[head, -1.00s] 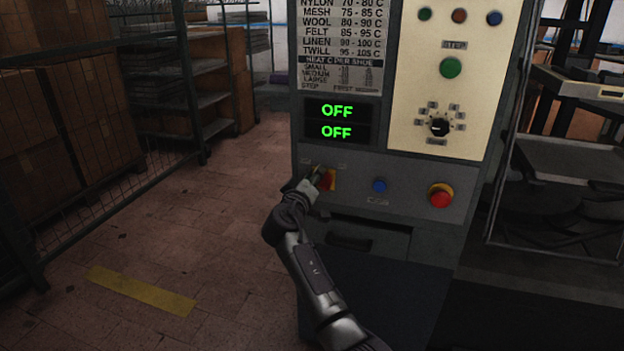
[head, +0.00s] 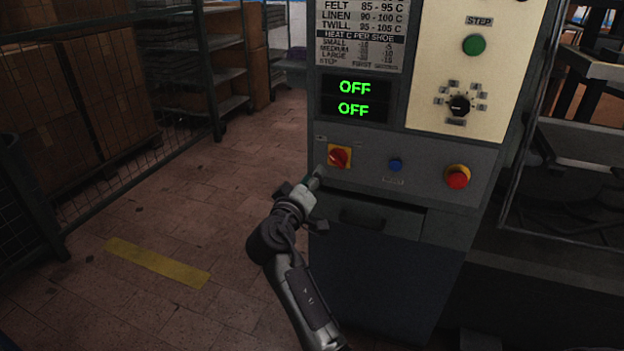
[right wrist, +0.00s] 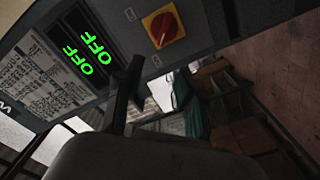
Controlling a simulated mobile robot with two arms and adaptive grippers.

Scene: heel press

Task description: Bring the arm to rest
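My right gripper (head: 314,182) is in the head view, at the lower left edge of the press's control panel. It is below and left of the red rotary switch (head: 339,157) on its yellow plate, apart from it. In the right wrist view, the two fingers of my right gripper (right wrist: 158,82) stand apart with nothing between them. The red switch (right wrist: 163,26) shows beyond the fingertips there. Both green displays (head: 354,98) of the press read OFF. My left gripper is in neither view.
The press cabinet (head: 375,265) stands close to the right of my arm. Its panel has a blue button (head: 395,165) and a red emergency button (head: 457,177). A wire-sided rack with boxes (head: 80,110) is at left.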

